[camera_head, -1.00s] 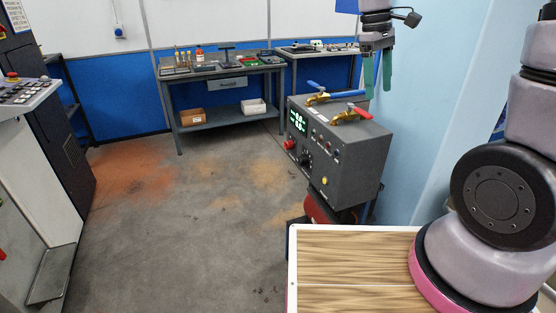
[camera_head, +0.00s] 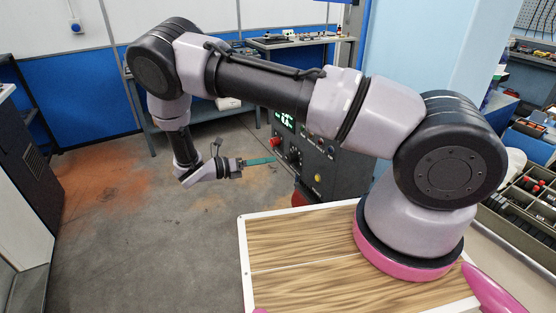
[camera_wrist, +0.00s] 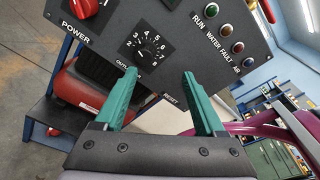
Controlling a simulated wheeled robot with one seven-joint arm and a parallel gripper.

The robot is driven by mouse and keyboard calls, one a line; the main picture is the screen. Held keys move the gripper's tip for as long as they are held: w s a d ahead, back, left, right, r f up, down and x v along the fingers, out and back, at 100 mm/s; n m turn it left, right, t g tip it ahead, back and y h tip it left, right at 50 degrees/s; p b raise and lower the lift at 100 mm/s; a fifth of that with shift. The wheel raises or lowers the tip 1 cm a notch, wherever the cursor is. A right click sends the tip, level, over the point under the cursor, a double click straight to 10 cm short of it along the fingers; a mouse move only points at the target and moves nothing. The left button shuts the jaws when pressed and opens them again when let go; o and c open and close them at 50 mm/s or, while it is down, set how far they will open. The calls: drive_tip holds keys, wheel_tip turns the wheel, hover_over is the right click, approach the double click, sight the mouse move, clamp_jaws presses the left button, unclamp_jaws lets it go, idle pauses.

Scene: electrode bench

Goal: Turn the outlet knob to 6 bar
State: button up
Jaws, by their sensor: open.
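The outlet knob (camera_wrist: 148,50) is a small black dial with a numbered scale around it on the dark control box (camera_wrist: 115,38). In the wrist view it lies ahead of my gripper (camera_wrist: 158,80), slightly left of the middle between the fingertips. My gripper is open and empty, its two green fingers apart. They do not appear to touch the knob. The knob's pointer is too small to read surely. In the head view my gripper (camera_head: 272,161) points right at the box front (camera_head: 325,165), near the knob (camera_head: 295,158). The green display (camera_head: 285,119) is partly legible at most.
A red power knob (camera_wrist: 84,8) sits left of the dial, and several lamps (camera_wrist: 224,30) sit to its right. A red tank (camera_wrist: 80,95) lies below the box. My arm hides the box top and much of the back workbench (camera_head: 225,118). Floor on the left is clear.

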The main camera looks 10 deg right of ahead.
sight(288, 159)
drive_tip(key=w+d+f+n, duration=0.1)
drive_tip(key=d, duration=0.1)
drive_tip(key=w+d+f+n+t, duration=0.1)
drive_tip(key=d, duration=0.2)
drive_tip(key=w+d+f+n+t, duration=0.1)
drive_tip(key=w+d, duration=0.1)
drive_tip(key=d, duration=0.1)
drive_tip(key=shift+d+f+h, duration=0.2)
drive_tip(key=shift+f+h, duration=0.1)
clamp_jaws()
drive_tip(key=shift+t, duration=0.4)
